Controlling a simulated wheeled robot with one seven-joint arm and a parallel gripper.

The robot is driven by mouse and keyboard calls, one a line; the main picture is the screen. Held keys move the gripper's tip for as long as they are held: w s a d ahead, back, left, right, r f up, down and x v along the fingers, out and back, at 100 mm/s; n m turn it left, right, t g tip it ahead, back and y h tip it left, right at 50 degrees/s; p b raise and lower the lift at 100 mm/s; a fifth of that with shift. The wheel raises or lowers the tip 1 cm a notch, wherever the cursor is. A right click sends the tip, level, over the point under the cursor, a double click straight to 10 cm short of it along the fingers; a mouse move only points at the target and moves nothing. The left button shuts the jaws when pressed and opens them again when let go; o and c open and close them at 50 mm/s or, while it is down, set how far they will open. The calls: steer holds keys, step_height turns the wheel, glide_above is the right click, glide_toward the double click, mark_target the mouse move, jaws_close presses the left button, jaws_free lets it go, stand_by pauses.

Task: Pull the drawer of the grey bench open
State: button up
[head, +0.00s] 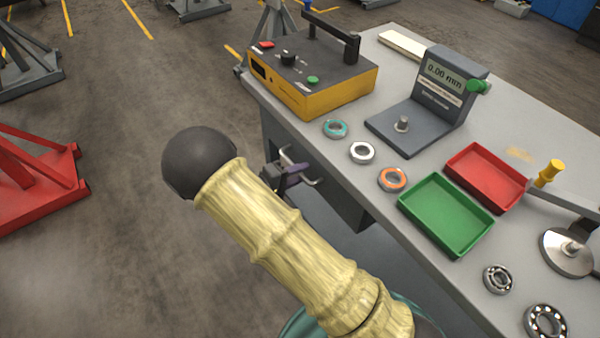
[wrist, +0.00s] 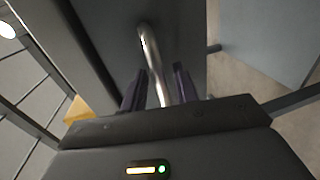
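The grey bench (head: 395,75) stands at the right in the head view. Its drawer (head: 345,199) is under the top on the side facing me, with a bent metal handle (head: 311,170). How far the drawer stands out is hard to tell. In the wrist view the drawer front (wrist: 185,35) fills the upper middle. The handle's bar (wrist: 152,55) runs down between the two dark fingers of my gripper (wrist: 159,82). The fingers stand apart on either side of the bar, with narrow gaps showing.
On the bench top are a yellow instrument box (head: 318,92), a grey gauge stand (head: 425,110), several rings, a green tray (head: 445,216) and a red tray (head: 486,177). A red stand (head: 35,180) is at the left. The floor between is clear.

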steer(key=shift+w+d+f, duration=0.1)
steer(key=shift+w+d, duration=0.1)
steer(key=shift+d, duration=0.05)
jaws_close()
steer(key=shift+s+a, duration=0.1)
steer(key=shift+a, duration=0.05)
